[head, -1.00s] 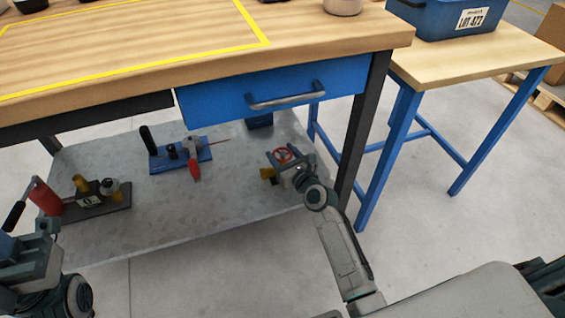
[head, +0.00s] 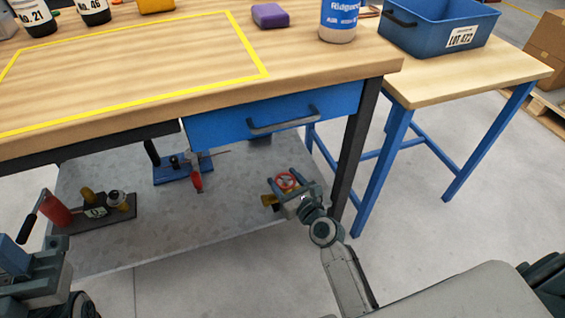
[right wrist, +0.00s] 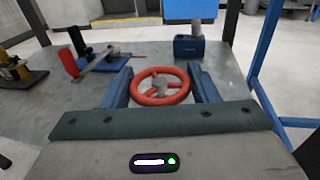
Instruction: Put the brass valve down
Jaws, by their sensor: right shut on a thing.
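The brass valve (head: 268,201) has a red handwheel (head: 286,181). In the head view it is over the right end of the grey lower shelf (head: 190,225), near the table's front leg. My right gripper (head: 284,184) is shut on it; I cannot tell whether the valve touches the shelf. In the right wrist view the red handwheel (right wrist: 160,86) sits between the two fingers of my right gripper (right wrist: 160,90), and the brass body is hidden. My left gripper (head: 22,262) is at the lower left edge, partly cut off, its jaws unclear.
Left on the shelf are a dark stand (head: 100,209) with yellow fittings, a red cylinder (head: 52,208) and a blue stand (head: 180,172) with a red-handled tool. A blue block (right wrist: 188,47) is behind. A blue drawer (head: 270,112) hangs above. The shelf's front middle is clear.

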